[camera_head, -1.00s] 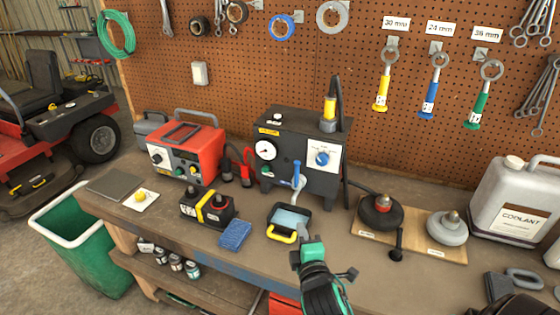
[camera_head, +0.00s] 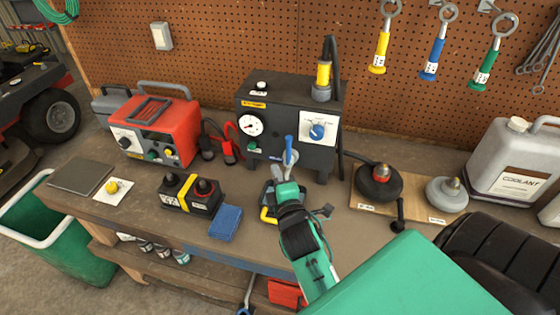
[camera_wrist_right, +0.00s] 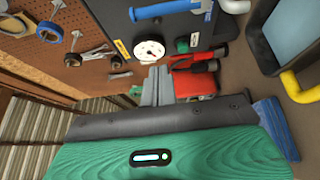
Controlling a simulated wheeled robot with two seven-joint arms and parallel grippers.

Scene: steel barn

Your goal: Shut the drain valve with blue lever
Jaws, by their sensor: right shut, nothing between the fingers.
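The drain valve's blue lever (camera_head: 288,146) stands roughly upright on the front of a dark grey machine (camera_head: 283,100), low down and right of centre. In the right wrist view the blue lever (camera_wrist_right: 166,10) lies across the top, with the silver valve body at its right end. My right gripper (camera_head: 277,177) is just below and in front of the lever in the head view, and hides the valve's lower part. Its grey fingers (camera_wrist_right: 158,84) are shut and empty, apart from the lever in the wrist view. My left gripper is not in view.
A black tray with a yellow handle (camera_head: 267,215) sits under the valve, mostly hidden by my gripper. A blue sponge (camera_head: 226,222), a battery (camera_head: 190,195) and a red charger (camera_head: 158,128) stand to the left. A wooden board (camera_head: 407,205) with round parts lies to the right.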

